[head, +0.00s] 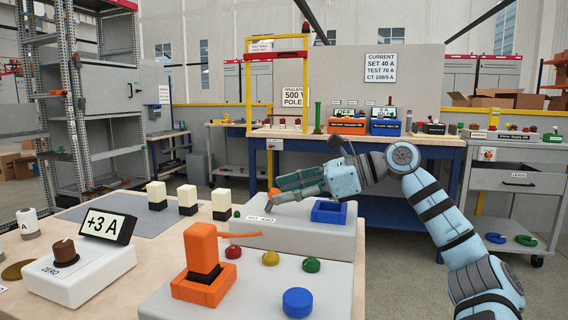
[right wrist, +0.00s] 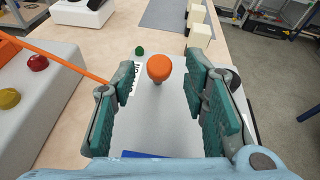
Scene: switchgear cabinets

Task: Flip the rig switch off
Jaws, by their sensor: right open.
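An orange round-topped switch (right wrist: 159,68) stands on a grey box (right wrist: 150,120), beside a small white label too small to read surely. In the head view the orange top (head: 273,192) shows at my fingertips, above the grey box (head: 290,235). My right gripper (head: 280,188) is open with teal padded fingers. In the right wrist view its fingers stand on both sides of the orange switch, with a gap on each side. The switch's lower part is partly hidden by fingers in the head view. My left gripper is not in view.
An orange plug (head: 202,250) in a socket stands at front left, its cable running toward the grey box. Red (head: 233,252), yellow (head: 270,258), green and blue buttons are nearby. A blue tray (head: 329,211) sits on the grey box. White-topped blocks (head: 188,200) stand behind.

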